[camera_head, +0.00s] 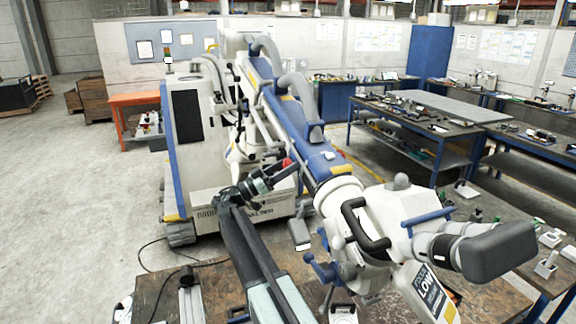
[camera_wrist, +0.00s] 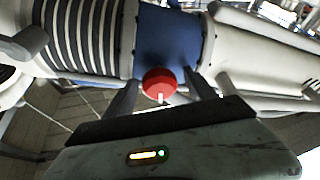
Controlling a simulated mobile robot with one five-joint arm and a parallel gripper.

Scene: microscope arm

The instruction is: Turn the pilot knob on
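A red round knob (camera_wrist: 160,82) with a white pointer mark sits on a blue section (camera_wrist: 165,40) of the microscope arm. In the wrist view it shows between the two dark fingers of my gripper (camera_wrist: 161,77). The fingers are apart, with a visible gap on each side of the knob. In the head view only a small red part of the knob (camera_head: 287,162) shows, beside the tip of my gripper (camera_head: 293,167). The knob's base and the exact depth of the fingers around it are hidden.
The microscope's long blue and white arm (camera_head: 290,120) runs close beside my gripper, with a ribbed grey hose (camera_wrist: 90,38) to the left of the knob. The microscope head (camera_head: 400,215) with handles stands at right. Open floor (camera_head: 70,190) lies at left.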

